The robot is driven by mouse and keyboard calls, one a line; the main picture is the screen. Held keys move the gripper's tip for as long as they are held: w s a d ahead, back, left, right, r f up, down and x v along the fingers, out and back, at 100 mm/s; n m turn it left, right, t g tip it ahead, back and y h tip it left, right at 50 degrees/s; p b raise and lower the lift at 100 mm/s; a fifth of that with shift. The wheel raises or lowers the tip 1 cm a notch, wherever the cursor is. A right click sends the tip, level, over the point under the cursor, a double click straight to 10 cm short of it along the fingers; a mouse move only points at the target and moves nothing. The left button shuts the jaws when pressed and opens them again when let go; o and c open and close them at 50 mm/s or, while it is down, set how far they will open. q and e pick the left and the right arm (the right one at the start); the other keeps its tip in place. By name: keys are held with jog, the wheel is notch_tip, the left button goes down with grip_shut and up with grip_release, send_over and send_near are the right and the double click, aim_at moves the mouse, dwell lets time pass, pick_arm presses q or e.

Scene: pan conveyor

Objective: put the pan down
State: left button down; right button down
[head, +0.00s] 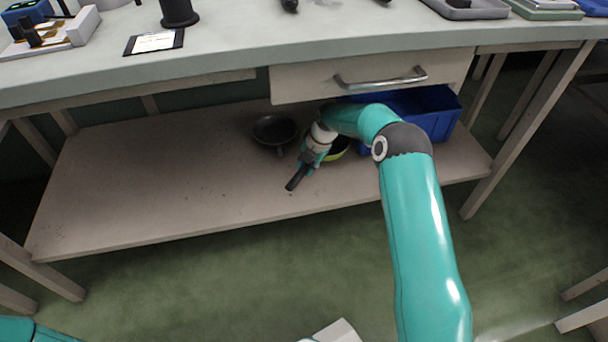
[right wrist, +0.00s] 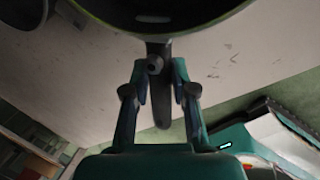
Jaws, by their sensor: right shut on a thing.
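My right gripper (head: 306,162) is low over the shelf under the bench, shut on the handle (head: 297,178) of a pan with a yellow-green rim (head: 338,152). My arm and gripper hide much of this pan. In the right wrist view, the dark handle (right wrist: 161,92) lies between the two fingers of the gripper (right wrist: 160,92), and the pan body (right wrist: 165,20) is cut off by the top edge. The pan is at or just above the shelf; I cannot tell if it touches. My left gripper is out of view.
The shelf (head: 150,170) is clear on its left side. A second, dark pan (head: 275,130) sits on it just left of my gripper. A blue bin (head: 432,112) stands on the right, behind my arm. A drawer (head: 370,78) and the bench top (head: 240,45) are above.

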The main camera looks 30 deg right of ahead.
aim_at(306, 178)
jog(key=shift+w+d, duration=0.1)
jog(key=shift+w, duration=0.25)
notch_tip(306, 178, down, 4)
jog(key=shift+r+b, duration=0.25)
jog(key=shift+b, duration=0.9)
jog(key=c, duration=1.2)
grip_release()
jog(key=shift+s, duration=0.1)
